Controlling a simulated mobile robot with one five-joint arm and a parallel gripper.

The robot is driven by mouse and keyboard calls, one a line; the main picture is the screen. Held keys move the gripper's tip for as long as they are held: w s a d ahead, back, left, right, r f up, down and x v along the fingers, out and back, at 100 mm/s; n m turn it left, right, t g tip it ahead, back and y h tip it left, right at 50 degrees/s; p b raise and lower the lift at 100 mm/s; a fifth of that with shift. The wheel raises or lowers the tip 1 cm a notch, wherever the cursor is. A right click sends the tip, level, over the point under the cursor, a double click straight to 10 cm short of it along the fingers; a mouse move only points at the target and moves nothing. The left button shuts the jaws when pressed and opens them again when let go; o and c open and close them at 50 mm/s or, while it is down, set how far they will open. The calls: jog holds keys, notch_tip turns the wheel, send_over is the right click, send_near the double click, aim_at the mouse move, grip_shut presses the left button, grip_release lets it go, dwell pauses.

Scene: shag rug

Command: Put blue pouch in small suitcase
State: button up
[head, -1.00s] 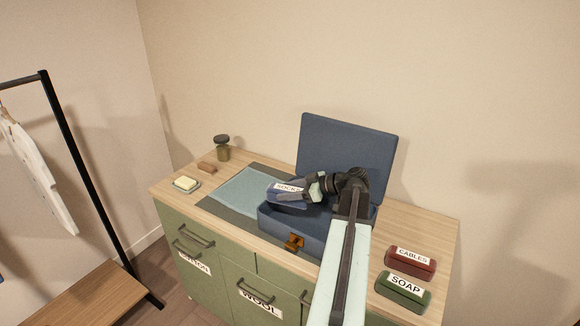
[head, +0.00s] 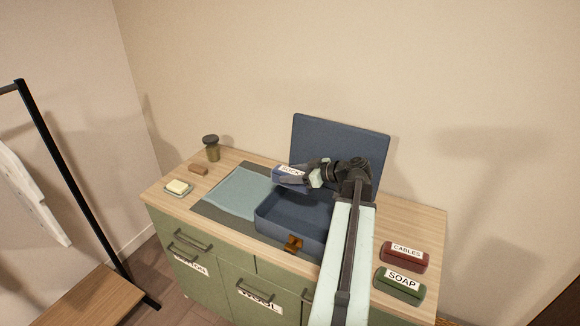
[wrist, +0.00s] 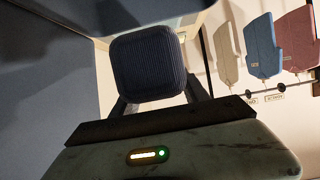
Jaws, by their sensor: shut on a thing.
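The blue pouch (head: 291,175), with a white label reading SOCKS, is held in the jaws of my gripper (head: 312,176). It is above the back left part of the small suitcase. The blue suitcase (head: 275,229) stands on the cabinet top with its lid (head: 340,148) raised, and the part of its inside that I see looks empty. My arm hides its right side. In the wrist view the dark ribbed end of the pouch (wrist: 147,67) sits between the two fingers.
A red CABLES pouch (head: 405,261) and a green SOAP pouch (head: 400,290) lie at the right. A folded light-blue cloth (head: 238,193), a soap dish (head: 178,191), a brown block (head: 198,169) and a jar (head: 212,151) are at the left. A clothes rack (head: 75,190) stands far left.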

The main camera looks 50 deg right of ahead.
notch_tip(320, 180, down, 10)
jog(key=b, duration=0.9)
jog(key=shift+r+b, duration=0.25)
jog(key=shift+b, duration=0.05)
jog(key=o, duration=1.6)
jog(key=shift+r, duration=0.15)
notch_tip(320, 180, up, 7)
jog(key=p, duration=0.7)
